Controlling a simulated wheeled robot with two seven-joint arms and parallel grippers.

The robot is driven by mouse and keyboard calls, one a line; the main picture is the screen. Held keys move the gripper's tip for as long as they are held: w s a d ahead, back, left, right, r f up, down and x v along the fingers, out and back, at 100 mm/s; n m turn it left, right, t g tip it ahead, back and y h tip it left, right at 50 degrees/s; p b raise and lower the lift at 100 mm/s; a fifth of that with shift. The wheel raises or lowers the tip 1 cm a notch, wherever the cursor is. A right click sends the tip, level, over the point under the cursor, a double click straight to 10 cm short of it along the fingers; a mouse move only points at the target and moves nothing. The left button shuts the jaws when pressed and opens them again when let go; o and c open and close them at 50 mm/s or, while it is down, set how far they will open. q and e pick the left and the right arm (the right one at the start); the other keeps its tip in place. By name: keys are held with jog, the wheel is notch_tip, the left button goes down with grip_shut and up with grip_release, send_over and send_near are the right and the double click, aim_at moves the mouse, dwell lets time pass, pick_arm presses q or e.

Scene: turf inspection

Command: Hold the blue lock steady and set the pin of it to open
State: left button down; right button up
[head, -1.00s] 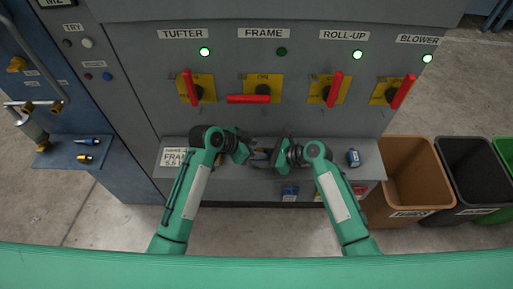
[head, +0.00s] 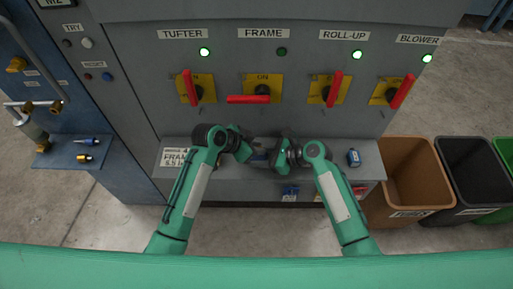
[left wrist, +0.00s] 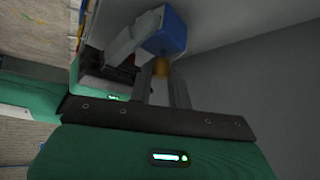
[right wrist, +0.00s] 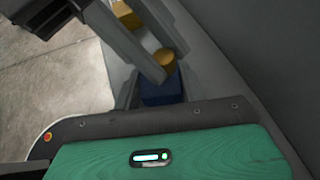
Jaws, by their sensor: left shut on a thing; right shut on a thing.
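The blue lock (left wrist: 163,32) shows in the left wrist view as a blue block with a brass pin (left wrist: 161,68) at its near end. My left gripper (head: 251,153) is shut on the brass pin, one finger on each side. My right gripper (head: 270,158) comes from the opposite side and is shut on the blue body, which also shows in the right wrist view (right wrist: 162,91). The two grippers face each other closely above the shelf. In the head view they mostly hide the lock, and I cannot read the pin's setting.
The grey shelf (head: 325,169) runs below a panel of red handles, with the FRAME handle (head: 248,99) lying level. A small blue object (head: 353,157) stands at the shelf's right. A brown bin (head: 411,171) is to the right; blue and brass fittings (head: 84,157) lie on the left ledge.

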pick_arm(q)
jog(key=shift+r, duration=0.45)
pick_arm(e)
jog(key=shift+f, duration=0.1)
pick_arm(q)
jog(key=c, duration=1.3)
grip_release()
jog(key=shift+s+a+r, duration=0.1)
jog(key=shift+a+r, duration=0.1)
jog(key=shift+a, duration=0.05)
jog(key=v, duration=1.1)
jog(key=shift+s+r, duration=0.1)
pick_arm(e)
jog(key=o, duration=0.8)
